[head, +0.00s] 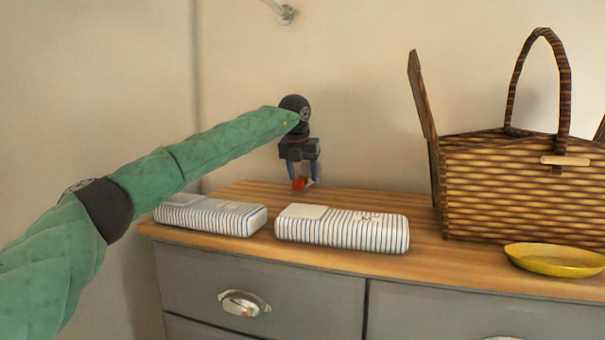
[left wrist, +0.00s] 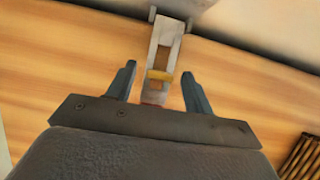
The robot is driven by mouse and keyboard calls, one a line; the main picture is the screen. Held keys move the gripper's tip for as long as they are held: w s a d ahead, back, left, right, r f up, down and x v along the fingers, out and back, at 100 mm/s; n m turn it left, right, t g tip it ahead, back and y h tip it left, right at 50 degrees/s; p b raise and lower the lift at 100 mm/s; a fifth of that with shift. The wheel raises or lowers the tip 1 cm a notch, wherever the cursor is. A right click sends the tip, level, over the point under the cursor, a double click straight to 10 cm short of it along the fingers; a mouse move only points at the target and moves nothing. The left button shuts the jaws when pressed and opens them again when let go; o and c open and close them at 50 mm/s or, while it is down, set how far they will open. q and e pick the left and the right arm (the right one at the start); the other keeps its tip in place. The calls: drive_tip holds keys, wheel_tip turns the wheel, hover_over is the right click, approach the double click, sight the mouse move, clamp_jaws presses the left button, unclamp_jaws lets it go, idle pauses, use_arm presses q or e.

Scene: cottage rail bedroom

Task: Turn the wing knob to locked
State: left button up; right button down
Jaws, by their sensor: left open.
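A small fixture with a red part (head: 299,184) and a bit of yellow stands at the back of the dresser top, by the wall. In the left wrist view it shows as a pale grey bracket (left wrist: 166,42) with a yellow band (left wrist: 160,75) across it; I take this to be the wing knob's fixture. My left gripper (head: 304,176) points down over it. In the left wrist view the gripper (left wrist: 159,70) is open, one finger on each side of the yellow band, with gaps showing. The knob's lock position cannot be read. My right gripper is out of view.
Two striped folded cloth bundles (head: 342,232) (head: 212,217) lie in front on the wooden dresser top (head: 430,262). A wicker basket (head: 520,190) with a raised lid and a yellow dish (head: 556,260) stand at right. The wall (head: 370,100) is close behind.

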use_arm(q)
drive_tip(key=d+b+v, duration=0.1)
drive_tip(key=v, duration=0.6)
drive_tip(key=shift+a+r, duration=0.4)
drive_tip(key=shift+a, duration=0.15)
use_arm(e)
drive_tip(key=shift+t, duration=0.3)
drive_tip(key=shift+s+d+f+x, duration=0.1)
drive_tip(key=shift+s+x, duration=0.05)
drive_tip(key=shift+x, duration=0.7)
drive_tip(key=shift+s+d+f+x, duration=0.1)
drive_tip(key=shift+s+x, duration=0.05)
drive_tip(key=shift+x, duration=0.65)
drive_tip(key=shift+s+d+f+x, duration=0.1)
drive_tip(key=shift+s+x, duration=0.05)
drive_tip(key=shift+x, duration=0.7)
use_arm(q)
drive_tip(key=shift+s+f, duration=0.1)
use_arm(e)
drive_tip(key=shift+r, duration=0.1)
